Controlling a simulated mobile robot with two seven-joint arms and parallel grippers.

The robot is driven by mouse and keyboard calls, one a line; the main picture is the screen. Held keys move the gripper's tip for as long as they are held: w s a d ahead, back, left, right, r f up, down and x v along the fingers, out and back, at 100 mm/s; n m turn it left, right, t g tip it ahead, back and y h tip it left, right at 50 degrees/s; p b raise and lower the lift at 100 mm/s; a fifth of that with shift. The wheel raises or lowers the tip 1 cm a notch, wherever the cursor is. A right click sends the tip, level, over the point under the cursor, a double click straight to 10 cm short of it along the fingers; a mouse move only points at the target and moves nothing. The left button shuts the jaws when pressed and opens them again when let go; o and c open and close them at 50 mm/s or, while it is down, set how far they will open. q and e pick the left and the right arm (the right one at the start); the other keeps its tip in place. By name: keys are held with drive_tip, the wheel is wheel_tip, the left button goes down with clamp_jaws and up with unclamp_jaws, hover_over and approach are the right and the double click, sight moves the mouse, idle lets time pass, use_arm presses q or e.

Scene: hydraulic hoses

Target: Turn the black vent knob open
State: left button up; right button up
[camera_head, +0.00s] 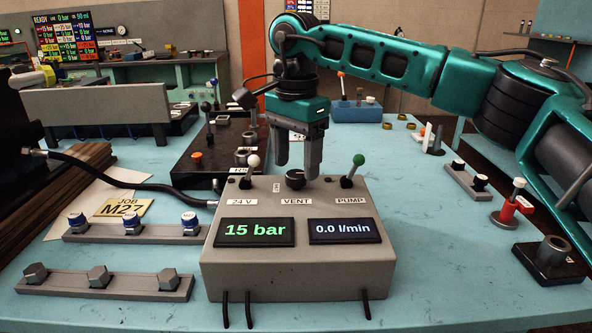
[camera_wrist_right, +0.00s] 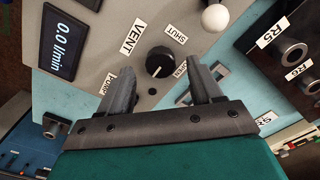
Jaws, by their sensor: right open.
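The black vent knob (camera_head: 295,180) sits on top of the grey control box (camera_head: 290,275), behind the VENT label. In the right wrist view the round knob (camera_wrist_right: 159,61) lies between a SHUT label and a partly hidden label; a small white mark shows on it, its exact direction hard to tell. My right gripper (camera_head: 297,165) points down at the knob, open, one finger to each side in the picture. My left gripper is not in view.
On the box, a white-tipped 24 V lever (camera_head: 253,162) and a green-tipped PUMP lever (camera_head: 358,161) flank the knob closely. The displays read 15 bar (camera_head: 255,232) and 0.0 l/min (camera_head: 345,230). A black hose (camera_head: 125,181) runs to the box's left side.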

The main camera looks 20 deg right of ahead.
drive_tip(key=shift+f, duration=1)
drive_tip(key=c, duration=1)
